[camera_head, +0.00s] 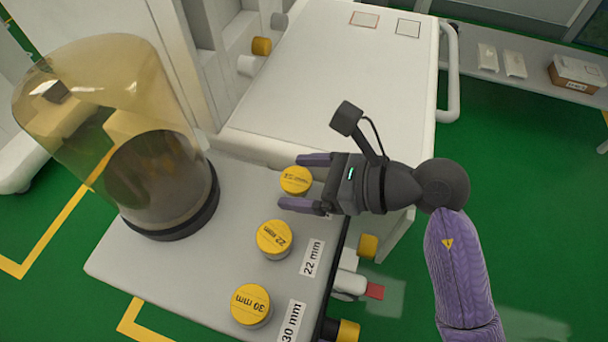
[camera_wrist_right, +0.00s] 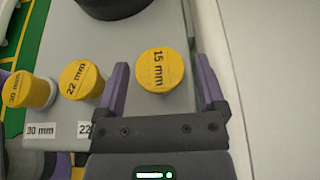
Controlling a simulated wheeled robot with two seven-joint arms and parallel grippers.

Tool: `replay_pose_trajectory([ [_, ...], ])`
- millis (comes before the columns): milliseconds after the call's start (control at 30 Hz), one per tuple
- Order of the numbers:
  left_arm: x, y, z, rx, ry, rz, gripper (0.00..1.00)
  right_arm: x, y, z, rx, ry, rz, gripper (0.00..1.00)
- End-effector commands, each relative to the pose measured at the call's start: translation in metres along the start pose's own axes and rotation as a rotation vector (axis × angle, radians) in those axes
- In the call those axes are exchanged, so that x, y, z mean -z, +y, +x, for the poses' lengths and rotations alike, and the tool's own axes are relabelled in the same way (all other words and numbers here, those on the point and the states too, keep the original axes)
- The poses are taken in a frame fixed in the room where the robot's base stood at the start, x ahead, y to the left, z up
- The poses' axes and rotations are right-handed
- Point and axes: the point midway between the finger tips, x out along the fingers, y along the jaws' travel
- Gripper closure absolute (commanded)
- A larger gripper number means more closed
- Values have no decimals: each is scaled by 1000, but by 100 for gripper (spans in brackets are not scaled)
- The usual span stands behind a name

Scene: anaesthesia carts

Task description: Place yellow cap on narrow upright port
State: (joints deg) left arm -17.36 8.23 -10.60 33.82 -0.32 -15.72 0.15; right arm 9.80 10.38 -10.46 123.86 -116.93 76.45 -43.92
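The yellow cap marked 15 mm (camera_head: 296,180) stands at the back of a row on the grey shelf (camera_head: 150,275); it also shows in the right wrist view (camera_wrist_right: 162,70). My right gripper (camera_head: 289,181) is open, with one purple finger on each side of this cap. In the right wrist view the fingers (camera_wrist_right: 160,82) show gaps to the cap. Yellow caps marked 22 mm (camera_head: 274,238) and 30 mm (camera_head: 250,304) stand nearer the front. I cannot tell which part is the narrow upright port. My left gripper is out of view.
A tinted dome (camera_head: 105,95) with a dark base stands left of the caps. A white cart top (camera_head: 330,75) lies behind. White fittings with yellow ends (camera_head: 368,246) and a red tab (camera_head: 375,291) project beside the shelf's right edge. Another yellow fitting (camera_head: 262,46) is at the back.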

Motion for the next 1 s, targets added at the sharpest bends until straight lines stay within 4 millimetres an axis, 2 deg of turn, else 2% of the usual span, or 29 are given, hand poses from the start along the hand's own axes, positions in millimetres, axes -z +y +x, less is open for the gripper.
replay_pose_trajectory([
  [433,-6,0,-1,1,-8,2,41,-1,0,0,0,-1,0,3],
  [533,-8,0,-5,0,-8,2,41,-4,0,-6,2,0,0,3],
  [667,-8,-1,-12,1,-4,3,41,-5,0,-33,3,4,-2,3],
  [900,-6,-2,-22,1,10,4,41,-5,0,-96,2,5,-2,3],
  [1000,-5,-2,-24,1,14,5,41,-4,0,-112,1,2,1,3],
])
